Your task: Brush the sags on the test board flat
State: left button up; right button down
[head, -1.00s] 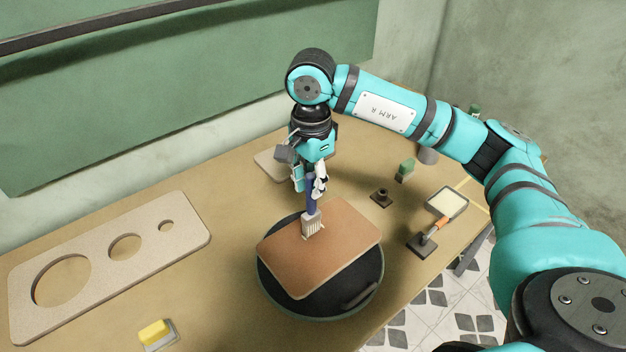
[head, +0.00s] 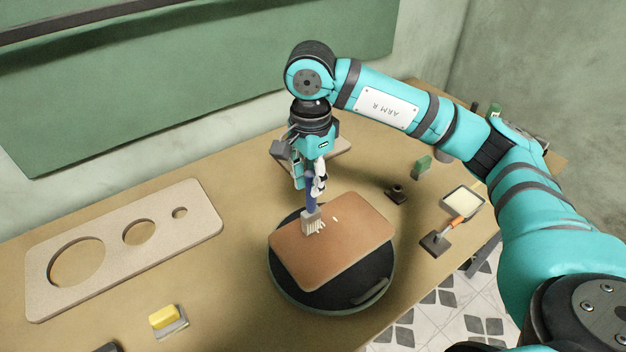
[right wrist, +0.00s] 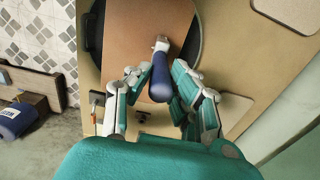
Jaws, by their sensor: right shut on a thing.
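The brown test board (head: 345,250) lies on a round black turntable (head: 330,304) on the bench. A few small pale marks (head: 335,219) show on its upper part, right of the brush. My right gripper (head: 313,182) is shut on the blue handle of a brush (head: 312,222). The brush stands nearly upright, and its pale bristles meet or nearly meet the board's upper left part. The right wrist view shows the blue handle (right wrist: 161,82) between the fingers, with the board (right wrist: 140,35) beyond. My left gripper is out of view.
A panel with three round holes (head: 205,215) lies at left. A yellow block (head: 164,316) sits in front of it. At right are a shallow tray (head: 462,202), an orange-handled tool (head: 450,228), a small dark stand (head: 396,193) and a green block (head: 421,168).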

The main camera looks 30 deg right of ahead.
jog(key=shift+w+a, duration=0.1)
jog(key=shift+w, duration=0.7)
jog(key=shift+w+d+b, duration=0.15)
jog(key=shift+d+b, duration=0.75)
jog(key=shift+d, duration=0.75)
jog(key=shift+f, duration=0.1)
